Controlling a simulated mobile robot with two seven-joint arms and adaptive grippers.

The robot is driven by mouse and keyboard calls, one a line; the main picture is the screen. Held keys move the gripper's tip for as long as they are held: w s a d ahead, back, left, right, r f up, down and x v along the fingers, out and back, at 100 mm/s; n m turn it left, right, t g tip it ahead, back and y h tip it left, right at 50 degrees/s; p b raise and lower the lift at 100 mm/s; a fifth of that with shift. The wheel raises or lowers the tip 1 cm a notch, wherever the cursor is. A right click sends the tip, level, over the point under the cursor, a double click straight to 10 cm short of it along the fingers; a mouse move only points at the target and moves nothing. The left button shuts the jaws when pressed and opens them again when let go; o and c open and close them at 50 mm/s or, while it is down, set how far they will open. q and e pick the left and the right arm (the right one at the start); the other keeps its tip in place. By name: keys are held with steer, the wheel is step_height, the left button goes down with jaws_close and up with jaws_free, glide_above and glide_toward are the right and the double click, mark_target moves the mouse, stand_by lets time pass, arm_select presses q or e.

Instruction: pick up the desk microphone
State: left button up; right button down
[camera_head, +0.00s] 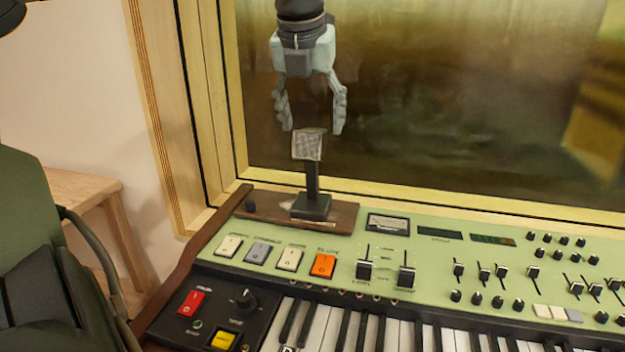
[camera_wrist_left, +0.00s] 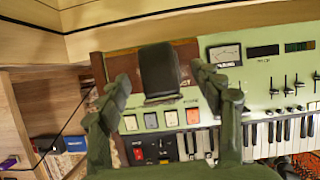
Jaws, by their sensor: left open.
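The desk microphone (camera_head: 307,146) stands upright on a brown wooden panel at the back left of a green keyboard console. It has a square grille head, a thin dark stem and a black block base. My left gripper (camera_head: 310,124) points down over it, open, with its fingertips at about the height of the microphone head, one to each side. In the left wrist view the dark microphone head (camera_wrist_left: 160,72) sits between the two open fingers (camera_wrist_left: 160,88), with a visible gap on both sides. My right gripper is not in view.
The console (camera_head: 440,250) carries switches, sliders and piano keys in front of the microphone. A wood-framed window (camera_head: 450,100) rises close behind. A dark green chair (camera_head: 40,250) and a wooden table (camera_head: 85,190) stand at the left.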

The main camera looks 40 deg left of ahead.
mark_target(312, 171)
arm_select(q)
steer(key=p+x, duration=0.1)
steer(key=x, duration=0.6)
steer(key=shift+s, duration=0.15)
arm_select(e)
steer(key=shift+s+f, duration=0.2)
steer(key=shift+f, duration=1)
arm_select(q)
steer(key=shift+a, duration=0.1)
steer(key=shift+c, duration=0.6)
jaws_close()
